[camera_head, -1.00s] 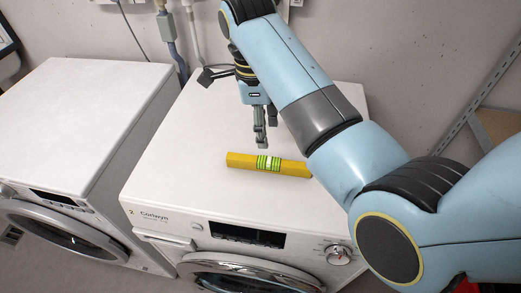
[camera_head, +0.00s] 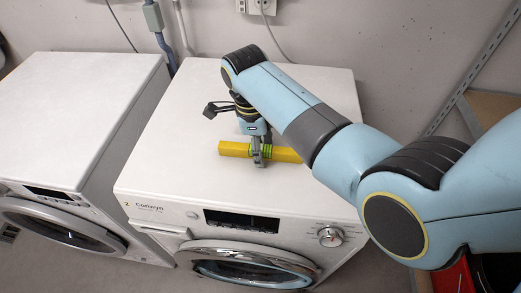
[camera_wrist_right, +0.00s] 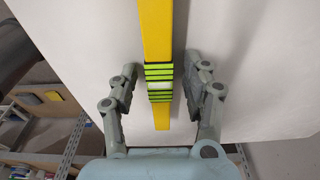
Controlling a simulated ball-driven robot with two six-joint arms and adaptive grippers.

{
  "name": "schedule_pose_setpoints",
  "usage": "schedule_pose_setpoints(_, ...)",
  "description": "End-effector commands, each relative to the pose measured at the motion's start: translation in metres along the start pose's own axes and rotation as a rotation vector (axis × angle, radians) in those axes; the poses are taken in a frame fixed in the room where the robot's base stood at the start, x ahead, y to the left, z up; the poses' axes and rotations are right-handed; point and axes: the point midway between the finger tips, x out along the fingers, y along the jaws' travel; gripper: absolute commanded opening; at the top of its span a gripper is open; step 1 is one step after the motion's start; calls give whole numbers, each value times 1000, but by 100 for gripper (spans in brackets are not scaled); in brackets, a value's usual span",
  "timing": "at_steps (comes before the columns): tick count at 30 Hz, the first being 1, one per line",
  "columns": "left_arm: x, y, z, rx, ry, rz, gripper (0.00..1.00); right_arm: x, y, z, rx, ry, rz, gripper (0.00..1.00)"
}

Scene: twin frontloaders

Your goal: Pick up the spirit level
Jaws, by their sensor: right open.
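The yellow spirit level (camera_head: 236,149) lies flat on top of the right washing machine (camera_head: 180,150), with its green-banded vial at the middle. In the right wrist view the spirit level (camera_wrist_right: 157,35) runs up the picture between the open fingers. My right gripper (camera_head: 258,158) points down over the vial section, and in the head view a finger hides part of it. In the wrist view my right gripper (camera_wrist_right: 160,78) has one finger on each side of the green bands, with a gap on both sides. My left gripper is out of view.
A second white washing machine (camera_head: 70,110) stands to the left, with a narrow gap between the two. The wall (camera_head: 330,30) with sockets and pipes is behind. A shelf (camera_head: 495,110) stands at the right. The machine top around the level is clear.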

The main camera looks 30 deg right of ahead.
Motion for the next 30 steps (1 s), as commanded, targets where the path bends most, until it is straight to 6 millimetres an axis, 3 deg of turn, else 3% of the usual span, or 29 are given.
schedule_pose_setpoints(2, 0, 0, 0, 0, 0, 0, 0, 0, 0, 0, 0, 0, 0, 48)
schedule_pose_setpoints(13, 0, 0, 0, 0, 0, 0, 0, 0, 0, 0, 0, 0, 0, 0)
schedule_pose_setpoints(24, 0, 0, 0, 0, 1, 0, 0, -2, 0, 0, 0, -1, 0, 0)
schedule_pose_setpoints(30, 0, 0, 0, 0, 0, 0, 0, -18, 0, -1, 0, -3, -2, 0)
